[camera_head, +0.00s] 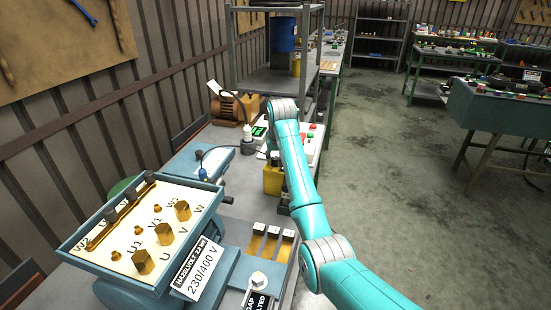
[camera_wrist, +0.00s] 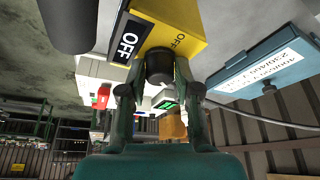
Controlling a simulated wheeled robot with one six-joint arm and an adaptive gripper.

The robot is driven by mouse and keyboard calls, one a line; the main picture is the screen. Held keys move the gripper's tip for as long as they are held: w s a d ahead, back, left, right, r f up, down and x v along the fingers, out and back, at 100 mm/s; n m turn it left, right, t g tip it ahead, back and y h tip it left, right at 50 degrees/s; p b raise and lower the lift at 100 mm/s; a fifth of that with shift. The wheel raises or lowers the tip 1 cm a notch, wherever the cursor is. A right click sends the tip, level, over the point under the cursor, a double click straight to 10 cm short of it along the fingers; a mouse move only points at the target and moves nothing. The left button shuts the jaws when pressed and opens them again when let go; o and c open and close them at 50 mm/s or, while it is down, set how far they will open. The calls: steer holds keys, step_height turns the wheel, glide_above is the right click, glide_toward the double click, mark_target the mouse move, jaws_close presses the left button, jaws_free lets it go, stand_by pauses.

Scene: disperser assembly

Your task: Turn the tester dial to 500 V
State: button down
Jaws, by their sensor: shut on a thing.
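The yellow tester (camera_head: 272,180) stands on the bench beyond the terminal box, partly hidden behind my arm. In the wrist view its yellow body (camera_wrist: 185,28) carries a black label reading OFF. The black dial (camera_wrist: 160,66) sits at the tester's edge between my fingers. My gripper (camera_wrist: 161,74) is shut on the dial, with one finger on each side. The dial's pointer and its setting cannot be made out.
A blue terminal box (camera_head: 150,235) with brass posts fills the near left. Brass strips (camera_head: 270,240) lie nearer. A brown motor (camera_head: 232,108) stands behind.

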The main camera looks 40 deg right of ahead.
mark_target(277, 170)
steer(key=c, duration=0.8)
jaws_free()
steer(key=shift+r, duration=0.1)
steer(key=shift+v, duration=3.6)
